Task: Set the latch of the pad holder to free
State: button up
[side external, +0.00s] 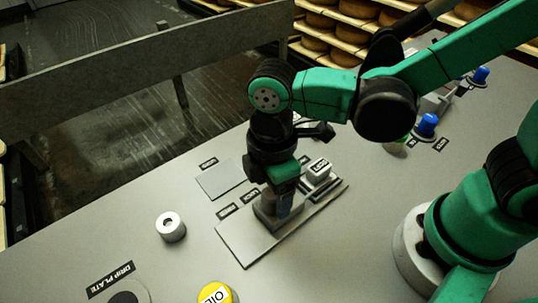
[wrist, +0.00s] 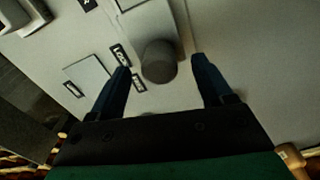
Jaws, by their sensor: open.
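In the wrist view a round grey knob (wrist: 158,62), which looks like the latch, stands on a pale grey plate (wrist: 178,97). A small dark label (wrist: 121,55) that seems to read LOCK lies left of the knob; another label (wrist: 138,82) sits below it, its text unclear. My gripper (wrist: 161,63) is open, with one finger on each side of the knob and visible gaps between. In the side view my gripper (side external: 278,212) points down over the holder plate (side external: 240,240) and hides the knob. I cannot tell the latch's setting.
A flat grey square (side external: 220,180) lies left of the plate; a pale block (side external: 319,170) stands at its far end. A rail (side external: 150,65) runs behind.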

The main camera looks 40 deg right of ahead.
jog(key=shift+f, duration=1.15)
jog(key=shift+c, duration=0.2)
grip_shut()
